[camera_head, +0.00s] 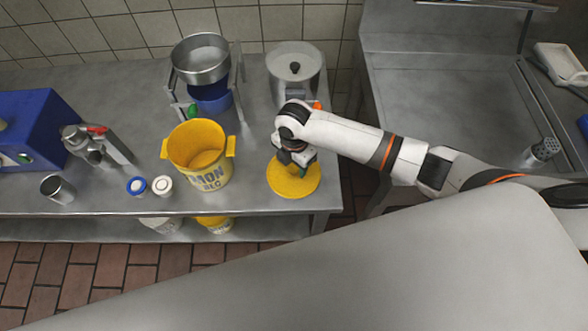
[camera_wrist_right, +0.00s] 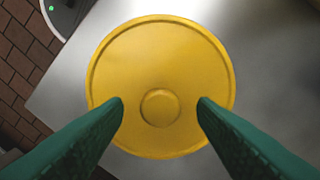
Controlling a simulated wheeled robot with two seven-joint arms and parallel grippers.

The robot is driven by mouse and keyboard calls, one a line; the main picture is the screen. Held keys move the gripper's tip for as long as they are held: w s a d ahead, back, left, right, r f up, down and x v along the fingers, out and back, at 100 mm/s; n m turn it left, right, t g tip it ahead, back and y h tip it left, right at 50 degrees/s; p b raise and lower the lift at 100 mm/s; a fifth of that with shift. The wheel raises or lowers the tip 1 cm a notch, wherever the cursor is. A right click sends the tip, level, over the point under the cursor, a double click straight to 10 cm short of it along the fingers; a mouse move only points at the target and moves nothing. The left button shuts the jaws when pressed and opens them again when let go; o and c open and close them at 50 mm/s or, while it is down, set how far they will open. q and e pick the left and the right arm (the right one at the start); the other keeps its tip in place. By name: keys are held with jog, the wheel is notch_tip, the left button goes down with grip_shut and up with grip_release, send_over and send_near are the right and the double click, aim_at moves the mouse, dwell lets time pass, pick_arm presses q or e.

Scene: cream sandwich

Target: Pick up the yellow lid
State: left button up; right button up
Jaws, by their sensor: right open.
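The yellow lid (camera_head: 292,184) is a round disc lying flat on the steel table, right of the yellow bucket (camera_head: 205,176). In the right wrist view the lid (camera_wrist_right: 160,60) fills the middle, with a raised round knob (camera_wrist_right: 160,108) on it. My right gripper (camera_head: 300,166) is over the lid, pointing down. In the wrist view its green fingers (camera_wrist_right: 161,105) are apart, one on each side of the knob, with nothing between them gripped. Whether the fingertips touch the lid I cannot tell. My left gripper is not in view.
A steel pot (camera_head: 294,68) stands behind the lid, and a pan on a stand (camera_head: 200,58) is behind the bucket. Two small jars (camera_head: 162,186) sit left of the bucket. The table's front edge (camera_head: 270,213) is close to the lid. A sink counter (camera_head: 440,75) is at right.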

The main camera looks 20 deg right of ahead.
jog(key=shift+f, duration=0.55)
jog(key=c, duration=1)
